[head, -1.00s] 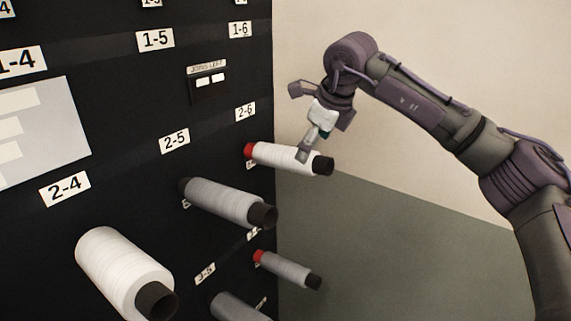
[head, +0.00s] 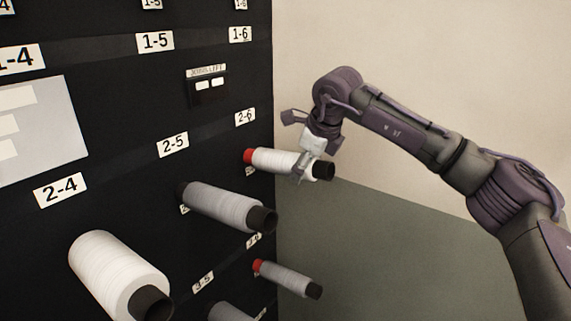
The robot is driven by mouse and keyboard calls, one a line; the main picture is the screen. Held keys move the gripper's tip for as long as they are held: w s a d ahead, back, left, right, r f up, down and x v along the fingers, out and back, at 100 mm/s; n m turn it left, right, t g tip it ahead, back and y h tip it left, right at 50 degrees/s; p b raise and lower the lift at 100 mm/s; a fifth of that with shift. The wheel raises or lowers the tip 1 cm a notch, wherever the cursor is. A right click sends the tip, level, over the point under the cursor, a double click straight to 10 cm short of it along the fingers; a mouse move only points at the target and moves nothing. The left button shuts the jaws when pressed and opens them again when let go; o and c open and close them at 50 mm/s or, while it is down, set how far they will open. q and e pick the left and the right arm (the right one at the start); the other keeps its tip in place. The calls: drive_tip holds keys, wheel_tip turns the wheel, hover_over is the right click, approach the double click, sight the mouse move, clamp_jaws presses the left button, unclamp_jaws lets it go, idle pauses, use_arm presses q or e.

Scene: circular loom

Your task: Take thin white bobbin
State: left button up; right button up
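The thin white bobbin (head: 275,160) sticks out from the black panel below the label 2-6. It has a red end at the panel and a dark tube end (head: 323,171) on the outer side. My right gripper (head: 297,175) is at the outer half of the bobbin, with its fingers pointing down and overlapping it in the picture. I cannot tell whether the fingers are closed around it. My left gripper is not in view.
A thin grey bobbin (head: 287,279) with a red end sits below. A thick grey bobbin (head: 222,207) and a thick white bobbin (head: 115,272) stick out to the left. The black panel (head: 110,105) fills the left. Free room lies right, before the wall.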

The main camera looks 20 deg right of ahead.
clamp_jaws()
drive_tip(key=shift+s+d, duration=0.2)
